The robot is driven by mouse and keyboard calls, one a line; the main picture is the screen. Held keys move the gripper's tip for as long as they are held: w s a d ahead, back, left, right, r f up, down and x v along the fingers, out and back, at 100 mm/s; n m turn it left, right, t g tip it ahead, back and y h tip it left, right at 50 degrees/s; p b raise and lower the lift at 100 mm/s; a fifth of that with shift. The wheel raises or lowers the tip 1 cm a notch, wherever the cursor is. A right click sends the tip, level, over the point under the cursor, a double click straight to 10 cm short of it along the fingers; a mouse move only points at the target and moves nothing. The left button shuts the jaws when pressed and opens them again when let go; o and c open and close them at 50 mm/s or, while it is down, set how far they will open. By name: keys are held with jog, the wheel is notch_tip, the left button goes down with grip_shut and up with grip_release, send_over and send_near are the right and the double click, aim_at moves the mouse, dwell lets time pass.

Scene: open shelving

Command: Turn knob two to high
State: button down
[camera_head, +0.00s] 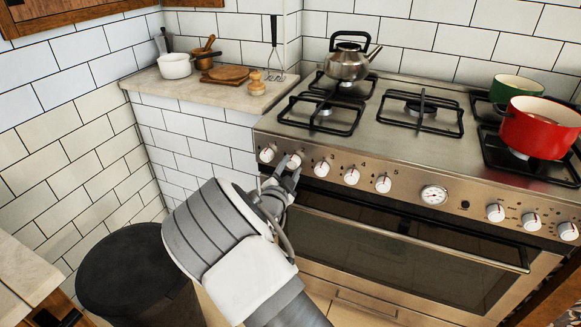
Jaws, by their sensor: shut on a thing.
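The steel stove (400,182) fills the right half of the view, with a row of white knobs along its front panel. Knob two (294,161) is the second from the left, and its lower part is hidden by my gripper. My gripper (288,172) is at this knob, with its fingers shut on it. The exact setting of knob two cannot be read. Knob one (267,154) is to its left and knob three (322,168) to its right, close to my fingers.
A steel kettle (347,62) stands on the back left burner. A red pot (541,128) and a green pot (515,88) are on the right burners. The oven handle (410,238) runs below the knobs. A dark bin (135,270) stands at the lower left.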

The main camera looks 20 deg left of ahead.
jog(key=n+p, duration=0.1)
jog(key=n, duration=0.2)
jog(key=n+p, duration=0.1)
jog(key=n, duration=0.2)
jog(key=shift+r+g+h+p, duration=0.2)
jog(key=shift+g+h+p, duration=0.1)
jog(key=shift+g+p, duration=0.1)
jog(key=n+p, duration=0.2)
jog(key=n, duration=0.2)
jog(key=shift+a+h, duration=0.15)
jog(key=shift+h, duration=0.15)
jog(key=shift+n, duration=0.4)
jog(key=shift+c, duration=1.8)
grip_release()
jog(key=s+r+p, duration=0.1)
jog(key=s+p, duration=0.2)
jog(key=s, duration=1.4)
jog(key=shift+s+a+r, duration=0.15)
jog(key=shift+a+r, duration=0.15)
jog(key=shift+r, duration=0.1)
